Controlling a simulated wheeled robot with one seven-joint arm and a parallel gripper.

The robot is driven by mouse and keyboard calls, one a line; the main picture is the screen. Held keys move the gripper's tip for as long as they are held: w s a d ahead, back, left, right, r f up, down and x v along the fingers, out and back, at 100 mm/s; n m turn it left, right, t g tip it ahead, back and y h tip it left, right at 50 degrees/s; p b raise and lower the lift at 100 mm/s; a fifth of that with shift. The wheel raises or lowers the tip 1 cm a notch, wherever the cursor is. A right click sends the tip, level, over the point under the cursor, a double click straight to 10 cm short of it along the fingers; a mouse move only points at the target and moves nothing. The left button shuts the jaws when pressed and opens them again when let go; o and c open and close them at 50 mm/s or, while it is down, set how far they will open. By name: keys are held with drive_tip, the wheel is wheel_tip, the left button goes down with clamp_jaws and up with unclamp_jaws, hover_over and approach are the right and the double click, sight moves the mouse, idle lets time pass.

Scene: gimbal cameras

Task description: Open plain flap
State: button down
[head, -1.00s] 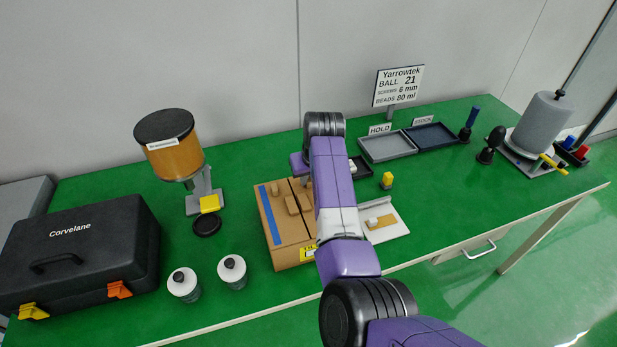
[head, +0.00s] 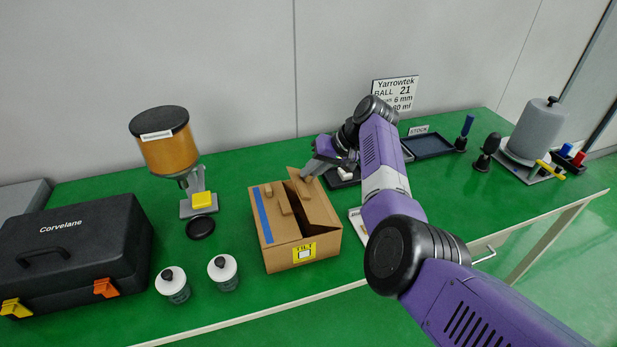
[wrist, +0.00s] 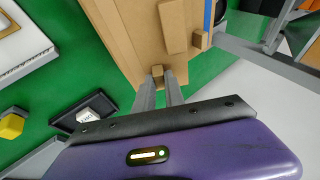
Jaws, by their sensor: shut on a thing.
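The cardboard box (head: 277,258) stands on the green bench, with a yellow label on its front. Its plain flap (head: 318,206), on the right, is tilted up, with a dark gap along its inner edge. The other flap (head: 273,226) has a blue tape strip and lies flat. The box's inside is mostly hidden.
Two white-lidded jars (head: 223,271) stand left of the box, near the front edge. A dispenser with an amber hopper (head: 168,150) and a black case (head: 75,255) are farther left. A dark tray (head: 430,146) is at the back right. My arm hides part of the right side.

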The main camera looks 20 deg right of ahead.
drive_tip(key=shift+d+r+y+b, duration=0.1)
drive_tip(key=shift+d+y+b, duration=0.25)
drive_tip(key=shift+y, duration=0.25)
drive_tip(key=c, duration=1.4)
unclamp_jaws()
drive_tip(key=v, duration=0.7)
drive_tip(key=shift+s+d+r, duration=0.15)
drive_tip(key=shift+d+r, duration=0.05)
drive_tip(key=shift+r, duration=0.15)
